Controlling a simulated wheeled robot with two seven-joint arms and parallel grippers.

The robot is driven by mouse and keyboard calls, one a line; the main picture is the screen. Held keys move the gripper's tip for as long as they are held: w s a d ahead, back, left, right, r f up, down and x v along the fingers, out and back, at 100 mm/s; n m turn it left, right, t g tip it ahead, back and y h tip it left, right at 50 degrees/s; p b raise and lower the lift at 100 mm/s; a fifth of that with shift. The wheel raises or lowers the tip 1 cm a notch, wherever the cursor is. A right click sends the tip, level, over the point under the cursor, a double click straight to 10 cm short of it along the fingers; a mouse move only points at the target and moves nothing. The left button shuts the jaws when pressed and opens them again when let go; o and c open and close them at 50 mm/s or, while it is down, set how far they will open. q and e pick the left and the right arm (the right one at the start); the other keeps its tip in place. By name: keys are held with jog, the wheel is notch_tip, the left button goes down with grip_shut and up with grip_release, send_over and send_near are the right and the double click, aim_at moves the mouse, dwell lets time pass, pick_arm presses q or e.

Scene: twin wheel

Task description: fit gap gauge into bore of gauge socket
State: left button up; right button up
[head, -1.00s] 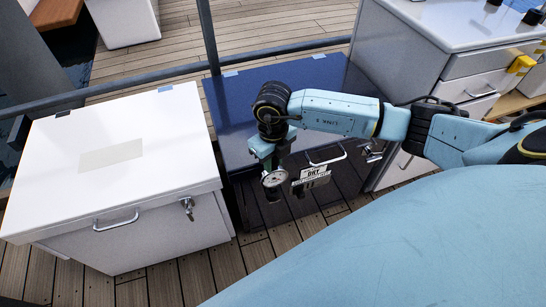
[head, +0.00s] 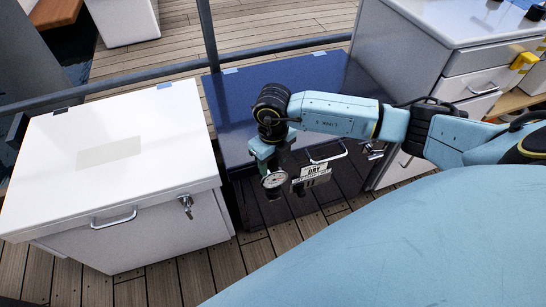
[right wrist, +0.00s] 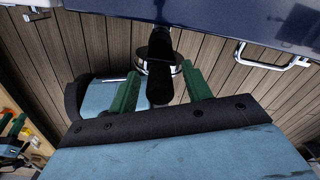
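My right gripper (head: 266,158) hangs in front of the navy locker, pointing down. In the right wrist view its two green fingers (right wrist: 160,88) stand either side of a dark upright piece (right wrist: 160,60) with a round silver rim, which I take for the gap gauge. In the head view a round white-faced dial (head: 274,180) shows just below the fingers, clear of the deck. My left gripper is out of view.
A white locker (head: 60,155) stands left, with a handle and latch. A grey drawer cabinet (head: 470,75) stands right. Planked deck (head: 165,285) lies below; a rail crosses behind.

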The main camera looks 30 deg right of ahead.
notch_tip(320, 180, up, 14)
jog(key=p, duration=0.4)
jog(key=shift+f, duration=0.25)
jog(key=shift+f, duration=0.1)
dwell(0.4)
